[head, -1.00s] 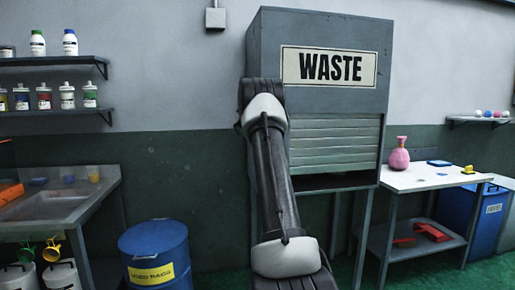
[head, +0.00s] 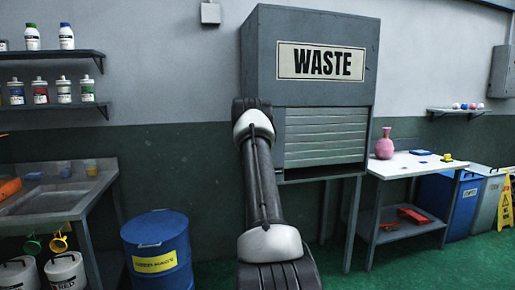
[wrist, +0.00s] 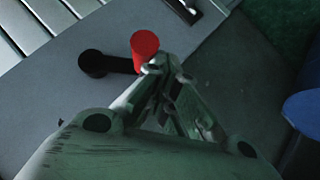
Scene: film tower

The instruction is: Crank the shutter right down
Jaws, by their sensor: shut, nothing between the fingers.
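The grey waste cabinet (head: 262,60) stands against the wall in the head view. Its slatted shutter (head: 325,135) covers most of the opening, with a dark gap along the bottom. In the wrist view the shutter slats (wrist: 35,22) show at the upper left. A crank with a black arm (wrist: 108,63) and a red handle (wrist: 145,47) sits on the cabinet's side. My gripper (wrist: 163,68) is shut and empty, its fingertips close beside the red handle. I cannot tell whether they touch it. In the head view my arm hides the gripper and crank.
A blue drum (head: 157,250) stands on the floor left of my arm, beside a sink bench (head: 60,200). Right of the cabinet is a white-topped table (head: 405,168) with a pink vase (head: 385,145). Green floor (head: 410,265) lies clear at the front right.

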